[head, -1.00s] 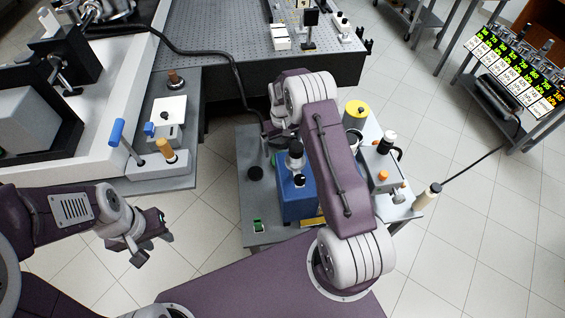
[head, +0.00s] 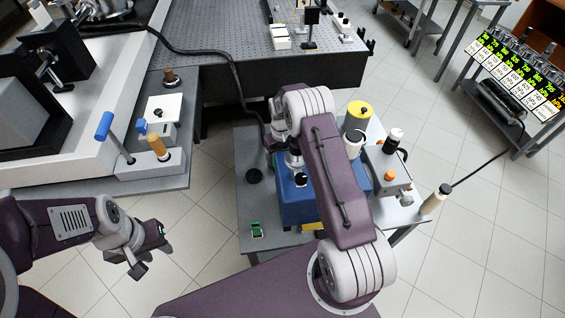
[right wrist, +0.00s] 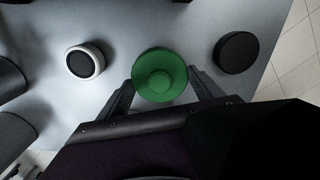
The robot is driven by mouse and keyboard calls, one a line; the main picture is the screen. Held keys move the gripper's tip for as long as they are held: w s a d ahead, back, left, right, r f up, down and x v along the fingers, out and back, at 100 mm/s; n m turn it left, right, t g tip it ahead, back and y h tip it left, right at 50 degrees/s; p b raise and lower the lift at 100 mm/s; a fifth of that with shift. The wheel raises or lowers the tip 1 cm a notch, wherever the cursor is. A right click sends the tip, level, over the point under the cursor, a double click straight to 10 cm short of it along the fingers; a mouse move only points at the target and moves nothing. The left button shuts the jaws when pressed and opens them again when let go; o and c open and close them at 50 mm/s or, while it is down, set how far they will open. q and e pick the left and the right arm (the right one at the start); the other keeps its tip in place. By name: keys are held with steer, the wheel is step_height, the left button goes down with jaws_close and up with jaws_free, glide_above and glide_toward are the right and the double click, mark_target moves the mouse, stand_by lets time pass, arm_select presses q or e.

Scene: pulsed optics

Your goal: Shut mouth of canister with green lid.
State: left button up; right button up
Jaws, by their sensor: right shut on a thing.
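The green lid (right wrist: 160,76) is round with a raised knob and sits between the two fingers of my right gripper (right wrist: 160,92) in the right wrist view. The gripper is shut on it, above a grey surface. My left gripper (head: 149,249) is open and empty over the floor at the left.
A black disc (right wrist: 237,50) lies right of the lid; it also shows in the head view (head: 254,176). The grey cart (head: 243,205) carries a blue box (head: 296,205), a yellow-topped container (head: 358,113) and a grey device (head: 388,165). An optical table (head: 270,60) stands behind.

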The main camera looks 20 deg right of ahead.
steer(key=shift+r+p, duration=1.55)
steer(key=shift+r, duration=0.35)
step_height(320, 180, up, 5)
steer(key=p, duration=0.4)
steer(key=shift+r, duration=0.1)
